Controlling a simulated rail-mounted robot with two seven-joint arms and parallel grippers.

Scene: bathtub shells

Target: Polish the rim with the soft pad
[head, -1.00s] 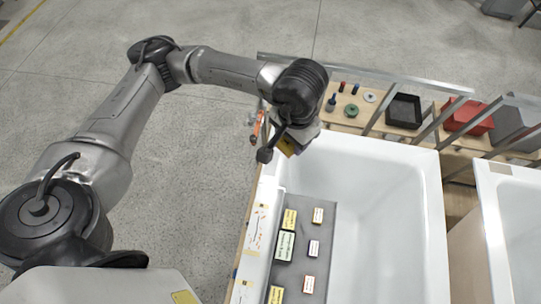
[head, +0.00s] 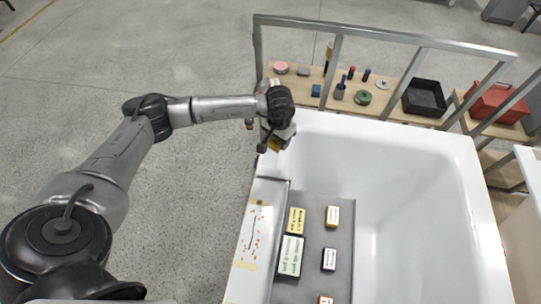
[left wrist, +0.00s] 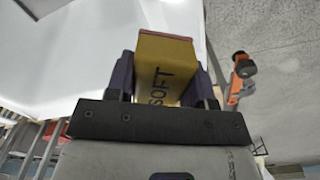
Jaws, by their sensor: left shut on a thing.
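My left gripper (head: 276,140) is shut on a yellow pad (head: 274,145) above the far left corner of the white bathtub (head: 400,128). In the left wrist view the pad (left wrist: 165,60) sits between the dark fingers of the gripper (left wrist: 163,82); it reads "SOFT" and has a reddish far face. The white tub surface (left wrist: 60,60) lies beyond it. I cannot tell whether the pad touches the rim. Marks in orange and black show on the left rim (head: 254,228) between yellow tapes. My right gripper is not in view.
A grey board (head: 345,235) inside the tub carries several labelled blocks, among them a green one (head: 290,256). A metal rail frame (head: 385,38) stands behind the tub. An orange tool (left wrist: 240,78) is beside the tub.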

